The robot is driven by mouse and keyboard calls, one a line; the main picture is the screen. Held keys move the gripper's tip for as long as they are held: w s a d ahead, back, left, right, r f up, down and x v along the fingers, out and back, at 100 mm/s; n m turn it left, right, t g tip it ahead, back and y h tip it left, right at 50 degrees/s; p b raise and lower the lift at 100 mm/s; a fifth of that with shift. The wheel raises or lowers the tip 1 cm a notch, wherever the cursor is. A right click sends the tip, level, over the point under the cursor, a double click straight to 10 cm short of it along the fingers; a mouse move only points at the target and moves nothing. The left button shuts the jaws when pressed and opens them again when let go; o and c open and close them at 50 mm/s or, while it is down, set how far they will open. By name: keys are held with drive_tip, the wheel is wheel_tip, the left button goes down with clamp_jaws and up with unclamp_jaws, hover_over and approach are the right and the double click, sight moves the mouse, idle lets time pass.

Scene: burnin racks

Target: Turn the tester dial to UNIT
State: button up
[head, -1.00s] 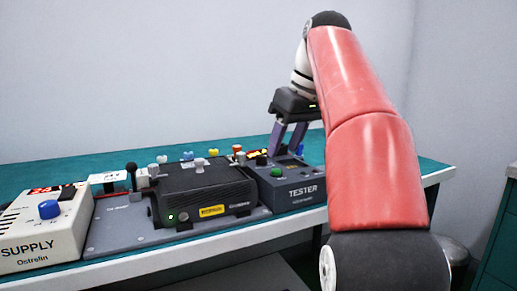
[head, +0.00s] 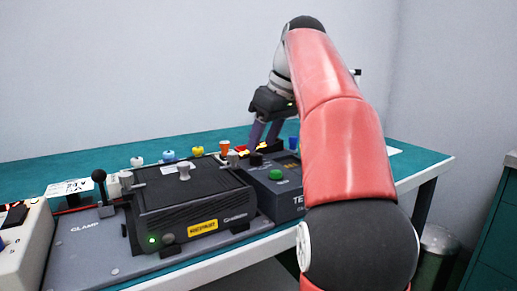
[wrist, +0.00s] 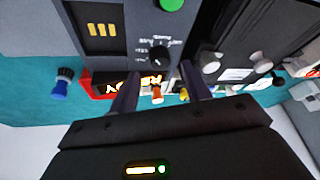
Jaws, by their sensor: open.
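The grey tester (head: 290,201) stands at the right end of the row on the bench, partly hidden by my arm. Its black dial (head: 256,159) is on the top face, behind a green button (head: 276,174). The wrist view shows the dial (wrist: 160,57) close up, with small upside-down labels around it that are too blurred to read. I cannot tell which label it points to. My gripper (head: 262,142) is open, with its fingers pointing down over the back of the tester. In the wrist view, the fingers (wrist: 158,74) stand apart on either side of the dial's line, not visibly touching it.
A black unit (head: 190,195) with a yellow label sits left of the tester on a grey clamp plate (head: 85,255). Coloured plugs, including an orange one (head: 224,148) and a blue one (wrist: 62,84), stand behind. The supply box (head: 22,250) is at far left.

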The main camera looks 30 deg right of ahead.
sight(257, 154)
drive_tip(key=shift+x, duration=1.65)
drive_tip(key=c, duration=1)
